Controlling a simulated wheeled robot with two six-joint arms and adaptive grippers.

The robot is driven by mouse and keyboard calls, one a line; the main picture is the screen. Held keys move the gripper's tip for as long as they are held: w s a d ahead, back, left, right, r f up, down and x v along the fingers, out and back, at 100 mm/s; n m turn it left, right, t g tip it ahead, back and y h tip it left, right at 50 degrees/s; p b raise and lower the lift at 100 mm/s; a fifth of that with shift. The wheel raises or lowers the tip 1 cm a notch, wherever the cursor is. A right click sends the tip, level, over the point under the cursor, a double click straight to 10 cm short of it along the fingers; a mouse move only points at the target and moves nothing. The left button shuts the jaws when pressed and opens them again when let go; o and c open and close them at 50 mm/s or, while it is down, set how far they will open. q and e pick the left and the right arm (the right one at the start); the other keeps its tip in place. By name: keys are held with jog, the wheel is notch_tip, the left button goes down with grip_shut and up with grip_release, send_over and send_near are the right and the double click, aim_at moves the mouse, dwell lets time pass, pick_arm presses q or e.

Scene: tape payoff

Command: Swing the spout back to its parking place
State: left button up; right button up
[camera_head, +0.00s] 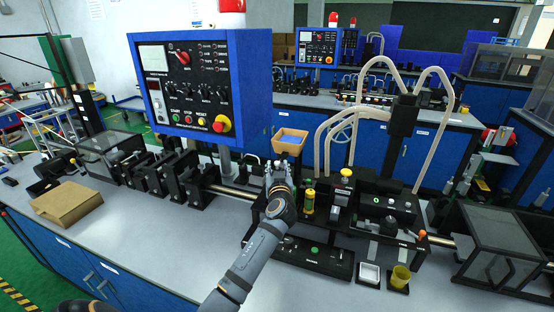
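My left gripper (278,172) is over the middle of the workbench, at the left end of the black machine station (315,258). Its fingers point away from the camera, and their gap is too small to judge. I cannot single out the spout for sure. Pale curved tubes (330,130) rise behind the station, and more arch from a black post (402,118) on its right. My arm and hand hide part of the station's left end. My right gripper is not in view.
A blue control panel (240,85) stands behind and left of the gripper. A cardboard box (67,204) lies on the bench at left. The bench's front left is clear.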

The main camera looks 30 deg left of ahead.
pick_arm(q)
jog(key=shift+x, duration=1.15)
jog(key=shift+w+r, duration=0.15)
jog(key=shift+w+a, duration=0.1)
jog(key=shift+a, duration=0.05)
jog(key=c, duration=0.4)
grip_shut()
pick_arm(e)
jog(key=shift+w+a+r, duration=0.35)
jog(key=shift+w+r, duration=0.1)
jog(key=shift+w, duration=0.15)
